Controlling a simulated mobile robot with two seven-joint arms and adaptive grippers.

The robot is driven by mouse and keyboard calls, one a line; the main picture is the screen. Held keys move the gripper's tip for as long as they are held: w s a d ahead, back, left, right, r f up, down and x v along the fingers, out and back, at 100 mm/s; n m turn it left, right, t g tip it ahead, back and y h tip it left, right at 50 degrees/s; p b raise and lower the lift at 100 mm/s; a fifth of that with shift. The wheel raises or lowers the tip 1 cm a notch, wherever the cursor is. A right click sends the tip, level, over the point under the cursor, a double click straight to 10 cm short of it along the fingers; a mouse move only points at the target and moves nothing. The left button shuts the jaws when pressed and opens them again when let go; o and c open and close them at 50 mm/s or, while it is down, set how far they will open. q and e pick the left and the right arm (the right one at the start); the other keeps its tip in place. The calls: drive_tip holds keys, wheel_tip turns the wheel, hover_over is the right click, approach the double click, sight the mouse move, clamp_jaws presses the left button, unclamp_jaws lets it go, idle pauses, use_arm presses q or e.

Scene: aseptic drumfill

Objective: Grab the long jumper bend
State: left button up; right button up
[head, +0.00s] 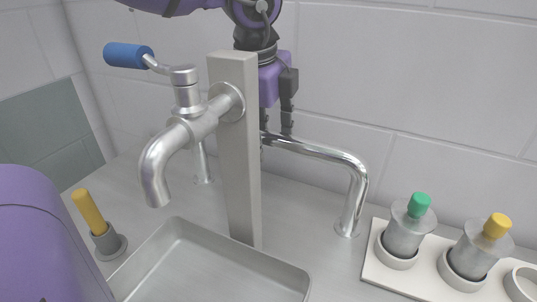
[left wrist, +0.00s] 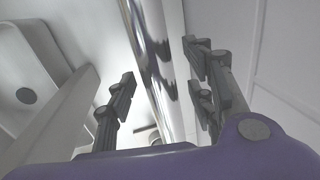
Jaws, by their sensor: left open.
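The long jumper bend (head: 312,149) is a shiny chrome pipe behind the grey post. It runs level and bends down to the counter at the right; a thinner upright leg shows left of the post. My left gripper (head: 275,136) points down at the level stretch, just right of the post. It is open. In the left wrist view the bend (left wrist: 158,52) passes between the spread fingers of the left gripper (left wrist: 163,72), with a gap visible at the left finger. Contact at the right fingers is unclear. My right gripper is out of view.
The grey post (head: 238,170) carries a tap (head: 188,125) with a blue handle, close in front of my left gripper. A shallow metal basin (head: 205,265) lies below. A white rack (head: 400,278) with capped bottles stands right. A yellow-handled item (head: 90,212) stands left. A tiled wall is behind.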

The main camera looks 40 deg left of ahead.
use_arm(q)
drive_tip(key=shift+d, duration=0.1)
drive_tip(key=shift+c, duration=0.3)
clamp_jaws()
drive_tip(key=shift+w, duration=0.1)
